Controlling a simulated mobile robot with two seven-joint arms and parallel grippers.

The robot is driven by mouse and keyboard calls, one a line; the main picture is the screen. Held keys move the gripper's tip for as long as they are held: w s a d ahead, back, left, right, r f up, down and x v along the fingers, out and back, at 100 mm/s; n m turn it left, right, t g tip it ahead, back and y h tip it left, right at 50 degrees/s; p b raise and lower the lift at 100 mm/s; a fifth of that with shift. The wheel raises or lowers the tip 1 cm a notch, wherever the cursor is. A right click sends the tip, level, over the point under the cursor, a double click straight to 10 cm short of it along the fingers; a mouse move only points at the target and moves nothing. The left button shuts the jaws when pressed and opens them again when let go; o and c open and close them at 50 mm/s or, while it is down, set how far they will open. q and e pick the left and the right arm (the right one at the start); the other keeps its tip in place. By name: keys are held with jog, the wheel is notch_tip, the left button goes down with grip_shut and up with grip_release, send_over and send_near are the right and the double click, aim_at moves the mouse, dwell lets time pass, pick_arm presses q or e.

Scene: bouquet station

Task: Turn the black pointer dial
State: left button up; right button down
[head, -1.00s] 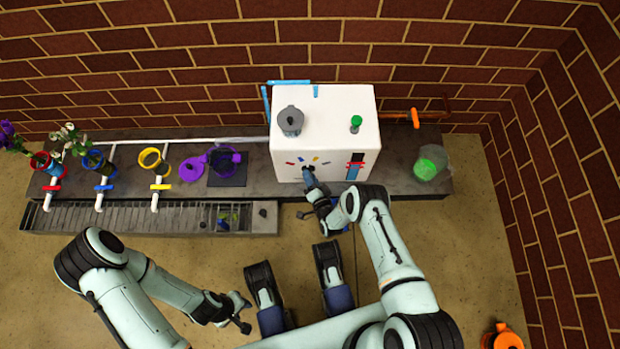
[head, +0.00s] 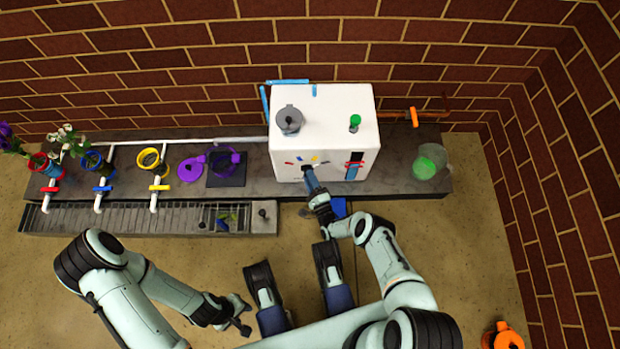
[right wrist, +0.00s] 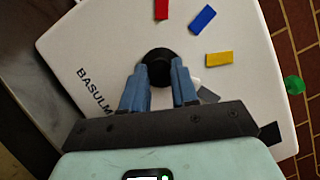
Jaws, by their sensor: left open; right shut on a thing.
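The black pointer dial (right wrist: 158,55) is on the front of the white box (head: 345,120), inside an arc of red, blue and yellow marks. The pointer's direction is hidden between the fingers. My left gripper (head: 243,316) is open and empty, low and away from the box.
A grey lidded pot (head: 289,121) and a green knob (head: 355,121) are on top of the box. Coloured ring holders, some with flowers, stand left along the counter (head: 408,178). A green-topped cup (head: 425,168) stands right. A drain grate (head: 130,218) runs along the front left.

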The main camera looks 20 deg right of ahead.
jog(key=shift+w+m+t, duration=0.1)
jog(key=shift+m+t, duration=0.2)
jog(key=shift+m, duration=0.8)
jog(key=shift+h, duration=0.4)
jog(key=c, duration=0.9)
grip_release()
jog(key=shift+o, duration=0.2)
jog(key=shift+f, duration=0.1)
pick_arm(q)
jog(key=shift+t, duration=0.7)
jog(key=shift+w+d+r+p, duration=0.1)
jog(key=shift+w+r+p, duration=0.25)
jog(key=shift+w, duration=0.35)
jog(key=shift+w+d+r+p, duration=0.1)
jog(key=shift+w+r+p, duration=0.3)
jog(key=shift+w, duration=0.3)
jog(key=shift+w+d+r+p, duration=0.1)
jog(key=shift+w+r+p, duration=0.25)
jog(key=shift+w, duration=0.35)
pick_arm(e)
jog(key=s+f, duration=0.2)
jog(key=s, duration=1.1)
jog(key=shift+d+f, duration=0.25)
jog(key=shift+d, duration=0.15)
